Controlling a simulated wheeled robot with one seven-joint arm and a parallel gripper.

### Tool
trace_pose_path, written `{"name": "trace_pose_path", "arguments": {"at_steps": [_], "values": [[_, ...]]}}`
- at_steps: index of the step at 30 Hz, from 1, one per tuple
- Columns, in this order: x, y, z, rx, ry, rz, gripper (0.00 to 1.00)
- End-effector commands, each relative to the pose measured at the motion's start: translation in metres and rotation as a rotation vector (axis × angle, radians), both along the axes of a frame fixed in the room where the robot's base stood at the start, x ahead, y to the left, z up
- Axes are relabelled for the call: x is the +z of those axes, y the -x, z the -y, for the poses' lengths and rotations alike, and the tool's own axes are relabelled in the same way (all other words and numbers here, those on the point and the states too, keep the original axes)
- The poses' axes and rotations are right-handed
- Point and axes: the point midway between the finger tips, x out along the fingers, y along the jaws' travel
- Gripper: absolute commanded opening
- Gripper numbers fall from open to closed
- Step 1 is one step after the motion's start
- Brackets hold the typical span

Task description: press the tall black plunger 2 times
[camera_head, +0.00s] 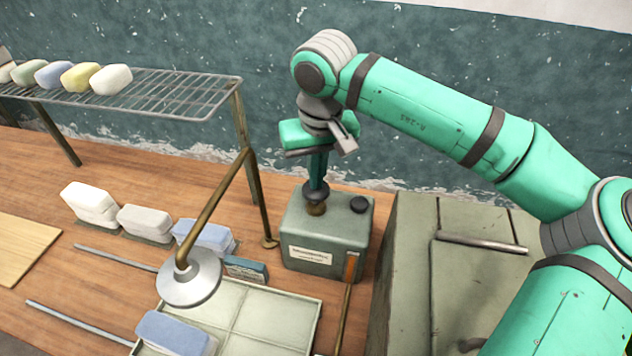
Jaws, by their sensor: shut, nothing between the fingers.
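The tall black plunger (316,193) stands on top of a grey-green box (325,235) with a white label. A brass-coloured collar shows beneath its dark head. My gripper (317,182) is shut and empty, pointing straight down over the plunger. Its fingertips are at the plunger's head; whether they touch it or hover just above, I cannot tell. The fingertips hide part of the head's top.
A lamp-like metal disc (188,280) hangs over a divided tray (265,315). More soap blocks (92,203) lie left.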

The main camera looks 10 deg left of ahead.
Motion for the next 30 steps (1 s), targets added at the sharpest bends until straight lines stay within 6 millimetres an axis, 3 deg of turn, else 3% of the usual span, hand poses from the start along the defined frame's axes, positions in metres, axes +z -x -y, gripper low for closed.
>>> {"name": "trace_pose_path", "arguments": {"at_steps": [11, 30], "values": [[-0.010, 0.000, 0.000, 0.000, 0.001, -0.002, 0.00], [0.024, 0.000, 0.000, 0.000, 0.001, -0.002, 0.00]]}}
